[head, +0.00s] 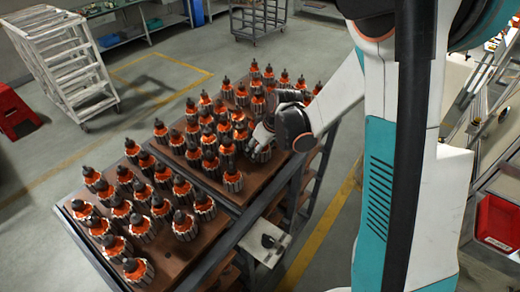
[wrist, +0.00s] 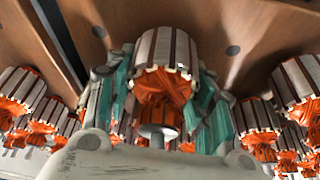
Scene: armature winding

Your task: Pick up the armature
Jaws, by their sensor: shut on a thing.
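Several armatures with ribbed silver bodies, orange windings and dark tops stand upright in rows on brown boards on a cart. In the wrist view, my gripper (wrist: 160,110) has its teal-lined fingers on both sides of one armature (wrist: 165,50), shut on it. Its ribbed body, orange winding and grey shaft end show between the fingers. In the head view my gripper (head: 262,128) is at the right side of the rear board, and the held armature (head: 259,153) is partly hidden by it. I cannot tell whether it is lifted off the board.
Neighbouring armatures (head: 232,180) stand close to my gripper, and others flank it in the wrist view (wrist: 257,125). The front board (head: 190,255) carries more. A white rack (head: 70,65) stands at the back left, a red bin (head: 497,222) at the right.

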